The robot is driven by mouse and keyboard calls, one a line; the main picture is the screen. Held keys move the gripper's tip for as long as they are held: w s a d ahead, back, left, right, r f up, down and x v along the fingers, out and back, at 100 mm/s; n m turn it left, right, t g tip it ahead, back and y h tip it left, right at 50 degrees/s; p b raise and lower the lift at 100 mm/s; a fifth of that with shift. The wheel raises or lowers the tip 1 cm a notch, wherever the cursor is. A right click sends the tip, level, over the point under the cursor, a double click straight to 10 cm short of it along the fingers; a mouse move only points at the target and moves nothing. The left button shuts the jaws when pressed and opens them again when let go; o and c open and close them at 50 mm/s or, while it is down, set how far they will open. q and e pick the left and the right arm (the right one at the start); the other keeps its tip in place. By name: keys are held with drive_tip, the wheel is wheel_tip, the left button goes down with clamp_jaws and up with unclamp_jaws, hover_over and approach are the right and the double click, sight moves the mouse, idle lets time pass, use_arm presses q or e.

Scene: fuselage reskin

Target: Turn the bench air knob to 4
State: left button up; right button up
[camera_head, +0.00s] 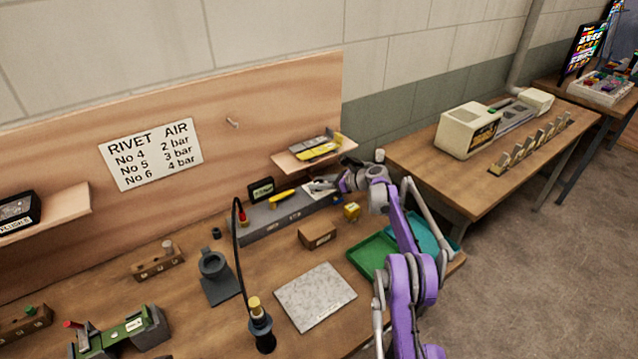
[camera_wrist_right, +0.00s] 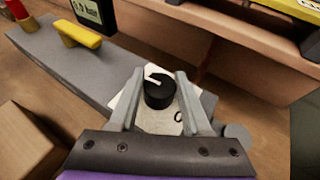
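The air knob (camera_wrist_right: 158,90) is black and round with a white pointer, and sits on a pale dial plate (camera_wrist_right: 160,122). In the right wrist view its pointer aims to the upper left; a dark "0" shows at the plate's lower right, and other marks are hidden. My right gripper (camera_head: 322,187) is at the right end of the grey air unit (camera_head: 283,217). In the wrist view, my right gripper's fingers (camera_wrist_right: 158,92) are on either side of the knob, apart, with narrow gaps beside it. My left gripper is not in view.
A yellow lever (camera_head: 283,196) and a small black display (camera_head: 261,189) are left of the knob. A shelf (camera_head: 312,157) with yellow items is above. A wooden block (camera_head: 317,235), a yellow cube (camera_head: 351,211) and a green tray (camera_head: 374,257) are near my right arm.

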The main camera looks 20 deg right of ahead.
drive_tip(key=o, duration=0.4)
